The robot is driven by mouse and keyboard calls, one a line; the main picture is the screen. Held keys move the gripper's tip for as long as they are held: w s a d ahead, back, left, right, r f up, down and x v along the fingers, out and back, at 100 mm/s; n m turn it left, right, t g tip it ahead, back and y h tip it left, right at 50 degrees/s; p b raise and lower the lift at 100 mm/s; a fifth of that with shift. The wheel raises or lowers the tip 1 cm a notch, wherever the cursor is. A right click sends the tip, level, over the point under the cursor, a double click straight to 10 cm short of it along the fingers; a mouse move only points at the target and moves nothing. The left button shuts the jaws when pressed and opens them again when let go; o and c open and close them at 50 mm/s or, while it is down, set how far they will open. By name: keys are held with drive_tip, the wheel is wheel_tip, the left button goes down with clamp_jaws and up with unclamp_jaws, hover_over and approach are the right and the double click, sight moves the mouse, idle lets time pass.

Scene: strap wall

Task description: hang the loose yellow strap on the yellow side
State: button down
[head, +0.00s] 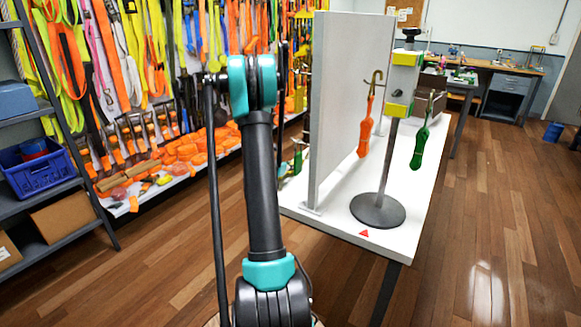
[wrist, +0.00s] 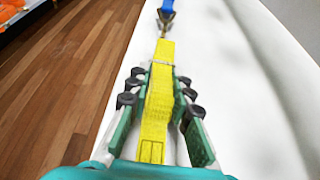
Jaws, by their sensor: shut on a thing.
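In the wrist view my gripper (wrist: 159,85) is shut on the yellow strap (wrist: 157,105), its green fingers on either side. The strap runs lengthwise between the fingers, over a white surface. A dark metal hook (wrist: 166,18) shows beyond its far end, with a blue strap (wrist: 168,5) past it; I cannot tell whether the yellow strap touches the hook. My gripper is not clear there.
A white upright panel (head: 345,100) stands on the white table (head: 330,225), left of the stand. A red triangle (head: 364,233) marks the table by the stand's base. Many straps hang on the wall at left. Wooden floor (head: 480,200) is free at right.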

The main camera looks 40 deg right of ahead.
drive_tip(key=shift+f, duration=0.1)
drive_tip(key=c, duration=1.3)
unclamp_jaws()
drive_tip(key=shift+c, duration=0.2)
